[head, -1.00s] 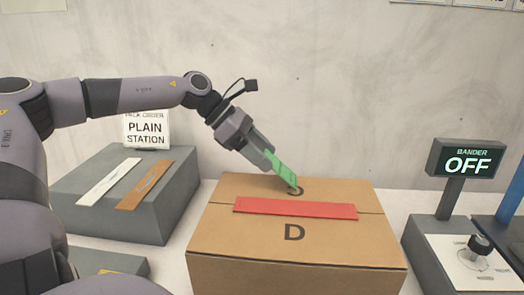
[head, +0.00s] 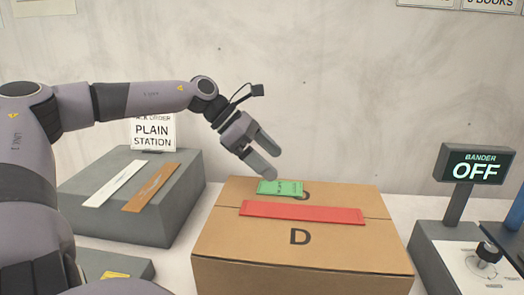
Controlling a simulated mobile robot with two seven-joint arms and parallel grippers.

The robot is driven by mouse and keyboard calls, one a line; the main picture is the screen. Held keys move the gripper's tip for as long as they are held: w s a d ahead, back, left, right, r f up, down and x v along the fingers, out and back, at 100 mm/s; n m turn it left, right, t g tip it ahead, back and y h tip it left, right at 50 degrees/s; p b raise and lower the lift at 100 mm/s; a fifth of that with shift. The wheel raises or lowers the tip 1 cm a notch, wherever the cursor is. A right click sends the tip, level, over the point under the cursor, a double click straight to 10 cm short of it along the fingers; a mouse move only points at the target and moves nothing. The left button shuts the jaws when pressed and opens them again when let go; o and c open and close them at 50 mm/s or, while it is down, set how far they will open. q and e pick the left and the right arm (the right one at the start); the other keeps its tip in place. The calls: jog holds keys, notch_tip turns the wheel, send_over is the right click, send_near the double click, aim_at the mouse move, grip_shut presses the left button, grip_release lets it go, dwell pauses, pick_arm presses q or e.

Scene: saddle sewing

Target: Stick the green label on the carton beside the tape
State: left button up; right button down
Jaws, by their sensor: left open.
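The brown carton (head: 345,250) stands on the table, closed, with letters printed on its top. A red tape strip (head: 303,213) lies across its top. The green label (head: 281,188) lies on the carton top just behind the tape, toward its left end, with a narrow strip of cardboard between them. My left gripper (head: 268,163) is open and empty just above and behind the label, with its fingers pointing down to the right. My right gripper is not in view.
A grey block (head: 165,205) at the left bears a white strip (head: 115,184) and a brown strip (head: 149,187). At the right are the bander display reading OFF (head: 477,165) and a knob panel (head: 484,264).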

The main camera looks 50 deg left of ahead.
pick_arm(q)
jog(key=shift+p+v, duration=0.95)
jog(key=shift+v, duration=0.25)
jog(key=v, duration=0.5)
jog(key=shift+b, duration=0.3)
notch_tip(320, 180, up, 6)
jog(key=p, duration=0.5)
jog(key=shift+p, duration=0.4)
dwell(0.4)
